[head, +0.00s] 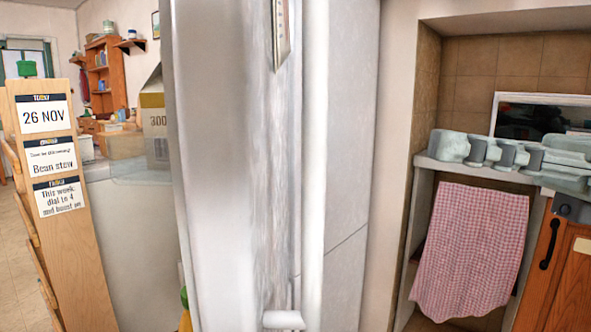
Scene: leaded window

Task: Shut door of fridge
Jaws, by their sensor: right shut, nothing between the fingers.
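The fridge (345,190) fills the middle of the head view as a tall pale grey-white body. A broad, shiny panel that looks like its door (222,170) stands close in front of me, running past the top and bottom of the picture. How far the door is open I cannot tell, as its hinge and opening are not clearly shown. My right gripper (442,146) is at the right, shut and empty, reaching in from the right edge. It is apart from the fridge in the picture. My left gripper is not in view.
A wooden board with notes (50,117) stands at the left. A box (152,125) is behind the door's left edge. At the right are a checked cloth (470,250), a microwave-like appliance (545,118) and a wooden cabinet door (560,270). Floor (20,270) shows far left.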

